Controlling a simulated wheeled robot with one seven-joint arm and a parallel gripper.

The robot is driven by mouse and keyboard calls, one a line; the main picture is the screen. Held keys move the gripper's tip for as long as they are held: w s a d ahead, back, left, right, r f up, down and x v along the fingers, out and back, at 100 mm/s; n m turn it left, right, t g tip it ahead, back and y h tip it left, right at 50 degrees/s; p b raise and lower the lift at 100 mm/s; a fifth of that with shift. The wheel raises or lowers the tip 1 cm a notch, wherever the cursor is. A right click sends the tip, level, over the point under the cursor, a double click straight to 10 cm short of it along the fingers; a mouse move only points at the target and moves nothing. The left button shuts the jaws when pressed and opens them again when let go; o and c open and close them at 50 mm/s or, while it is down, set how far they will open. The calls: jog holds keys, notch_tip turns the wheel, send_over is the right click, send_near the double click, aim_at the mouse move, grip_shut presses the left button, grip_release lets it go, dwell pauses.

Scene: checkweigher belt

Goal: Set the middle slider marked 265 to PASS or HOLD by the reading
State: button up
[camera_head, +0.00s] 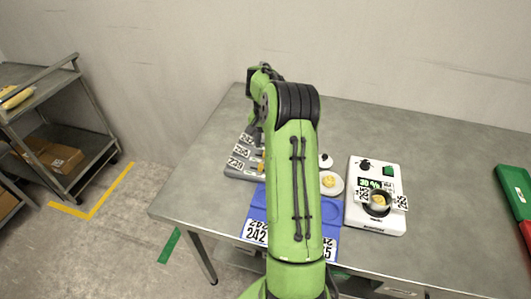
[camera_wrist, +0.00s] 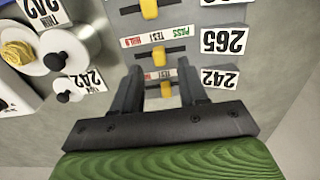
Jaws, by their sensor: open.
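The slider panel (camera_head: 240,172) is at the table's left, partly hidden behind my arm. In the wrist view, upside down, the middle slider's yellow knob (camera_wrist: 159,57) lies near the middle of its slot, by TEST, beside the label 265 (camera_wrist: 223,41). Green PASS is to the picture's right, a red mark to the left. My gripper (camera_wrist: 161,75) is open and empty, its fingertips just short of that knob, apart on either side. The scale (camera_head: 375,215) holds a cup with a yellow item, tagged 265. Its green display (camera_head: 376,184) is too small to read surely.
The 242 slider's knob (camera_wrist: 167,90) sits between my fingers, and another slider knob (camera_wrist: 149,8) is beyond. A white dish (camera_head: 331,183) with a yellow item stands beside the panel. A blue tray (camera_head: 258,207) lies in front. A green-and-red object (camera_head: 515,190) is at right.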

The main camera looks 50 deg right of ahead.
notch_tip(320, 180, down, 3)
jog(key=shift+f, duration=0.2)
jog(key=shift+c, duration=0.3)
grip_shut()
jog(key=shift+r, duration=0.1)
